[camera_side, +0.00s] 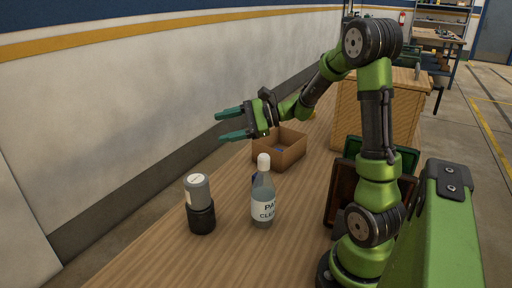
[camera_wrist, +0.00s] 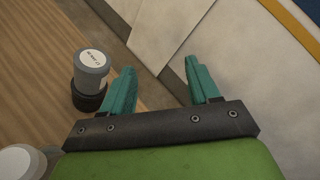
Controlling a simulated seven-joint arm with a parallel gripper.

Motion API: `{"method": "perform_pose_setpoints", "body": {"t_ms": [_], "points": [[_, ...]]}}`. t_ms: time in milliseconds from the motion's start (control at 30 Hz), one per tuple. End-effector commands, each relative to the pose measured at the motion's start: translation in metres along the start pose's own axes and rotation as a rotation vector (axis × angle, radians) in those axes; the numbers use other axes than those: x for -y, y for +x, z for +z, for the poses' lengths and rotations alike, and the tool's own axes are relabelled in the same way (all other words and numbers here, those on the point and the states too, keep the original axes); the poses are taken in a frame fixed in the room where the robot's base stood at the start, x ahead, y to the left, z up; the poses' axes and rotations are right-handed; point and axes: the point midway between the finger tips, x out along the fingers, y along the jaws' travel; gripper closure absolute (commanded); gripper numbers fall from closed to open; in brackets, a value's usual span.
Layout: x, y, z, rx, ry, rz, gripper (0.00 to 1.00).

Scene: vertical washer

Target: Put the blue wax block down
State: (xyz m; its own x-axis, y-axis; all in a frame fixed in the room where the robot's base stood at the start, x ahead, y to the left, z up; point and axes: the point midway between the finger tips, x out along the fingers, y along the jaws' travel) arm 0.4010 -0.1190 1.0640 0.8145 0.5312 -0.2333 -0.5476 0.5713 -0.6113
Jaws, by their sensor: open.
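My gripper (camera_side: 220,126) is raised above the far side of the bench, pointing left toward the wall. Its two teal fingers are spread apart with nothing between them; the wrist view also shows the empty gap (camera_wrist: 159,70). I cannot make out the blue wax block for certain. A small dark blue patch (camera_side: 255,177) shows behind the clear bottle (camera_side: 263,208), mostly hidden by it. A small bluish spot also shows inside the open cardboard box (camera_side: 292,157), too small to identify. The box stands on the bench below my gripper and to its right.
A grey canister on a black base (camera_side: 198,190) stands left of the bottle; it also shows left of my fingers in the wrist view (camera_wrist: 91,67). A brown tray (camera_side: 341,192) and a green tray (camera_side: 404,157) are by my arm. The wooden bench (camera_side: 290,250) is clear in front.

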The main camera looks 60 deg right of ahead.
Motion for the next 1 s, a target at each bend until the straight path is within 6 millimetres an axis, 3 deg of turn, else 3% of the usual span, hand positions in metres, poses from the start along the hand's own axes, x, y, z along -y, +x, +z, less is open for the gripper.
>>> {"method": "perform_pose_setpoints", "body": {"t_ms": [100, 267, 367, 500, 800, 867, 1000], "points": [[-0.017, 0.008, 0.004, 0.014, -0.286, 0.257, 0.39], [-0.032, -0.001, -0.007, 0.027, -0.673, 0.605, 0.39], [-0.031, -0.015, -0.020, 0.030, -0.902, 0.822, 0.39], [-0.013, -0.039, -0.040, 0.024, -1.172, 1.104, 0.39], [0.039, -0.080, -0.059, -0.009, -1.492, 1.516, 0.39], [0.022, -0.075, -0.074, 0.003, -1.475, 1.508, 0.39], [0.008, -0.069, -0.092, -0.002, -1.476, 1.505, 0.39]]}}
